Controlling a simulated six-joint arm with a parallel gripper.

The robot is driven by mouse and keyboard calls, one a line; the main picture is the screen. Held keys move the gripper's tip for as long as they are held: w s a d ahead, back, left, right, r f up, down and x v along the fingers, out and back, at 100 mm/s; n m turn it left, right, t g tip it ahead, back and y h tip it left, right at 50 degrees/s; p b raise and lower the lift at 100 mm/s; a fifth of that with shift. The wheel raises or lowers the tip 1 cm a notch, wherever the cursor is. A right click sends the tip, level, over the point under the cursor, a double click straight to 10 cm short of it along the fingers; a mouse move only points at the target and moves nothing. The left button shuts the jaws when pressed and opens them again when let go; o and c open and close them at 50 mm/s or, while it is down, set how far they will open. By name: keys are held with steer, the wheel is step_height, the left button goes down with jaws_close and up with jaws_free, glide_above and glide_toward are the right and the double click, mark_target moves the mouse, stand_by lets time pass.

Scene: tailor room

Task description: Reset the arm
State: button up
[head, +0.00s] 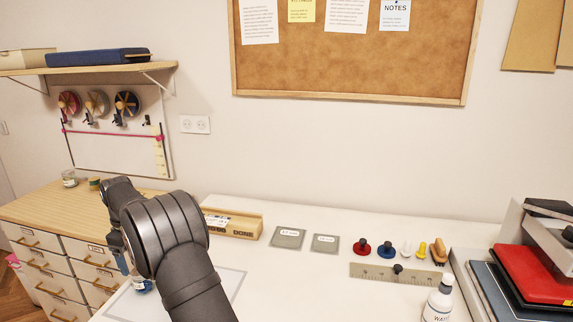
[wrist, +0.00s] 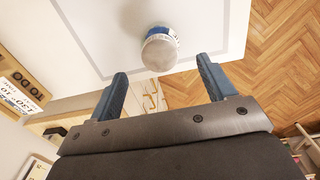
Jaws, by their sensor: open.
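My gripper (wrist: 162,78) shows in the wrist view with its two blue fingers spread apart and nothing between them. A round container with a pale top and a blue label (wrist: 160,50) stands on the white table just beyond the fingertips, apart from them. In the head view my arm rises from the bottom and bends down at the left. It hides most of the gripper; a bit of blue finger shows beside the arm. Part of the blue-labelled container (head: 142,286) shows below it, inside a grey outline on the table.
A wooden TO DO/DONE box (head: 236,225), two grey squares, red and blue knobbed pieces and a ruler (head: 375,273) are on the white table. A wooden drawer cabinet (head: 60,212) is at left.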

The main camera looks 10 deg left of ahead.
step_height(320, 180, down, 8)
steer(key=shift+r, duration=2.05)
steer(key=shift+f, duration=0.1)
